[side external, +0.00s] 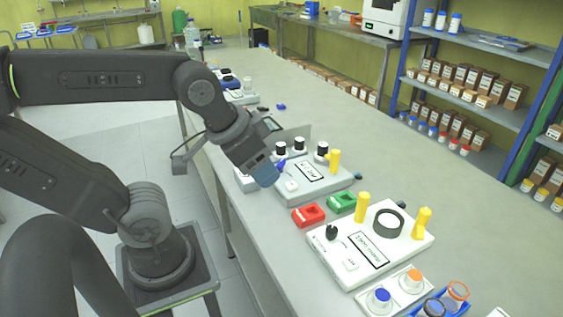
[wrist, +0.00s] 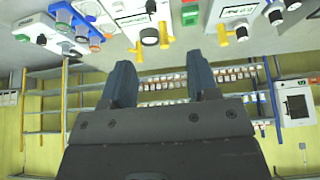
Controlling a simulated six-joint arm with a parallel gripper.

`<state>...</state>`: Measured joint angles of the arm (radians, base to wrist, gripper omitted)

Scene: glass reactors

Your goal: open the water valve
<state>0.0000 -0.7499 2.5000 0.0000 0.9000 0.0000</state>
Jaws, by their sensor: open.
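My gripper (side external: 265,172) is over the left edge of a white box with black knobs (side external: 318,178) in the side view. In the wrist view my gripper (wrist: 160,75) has its two dark fingers wide apart with nothing between them. The box carries a small blue handle (side external: 281,165) close to the gripper and an upright yellow handle (side external: 334,161). A second white unit (side external: 372,246) nearer the camera has two yellow handles (side external: 361,207) and a dark ring. I cannot read which handle is the water valve.
The bench (side external: 440,200) is clear to the right. Shelves with boxes (side external: 470,82) stand beyond.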

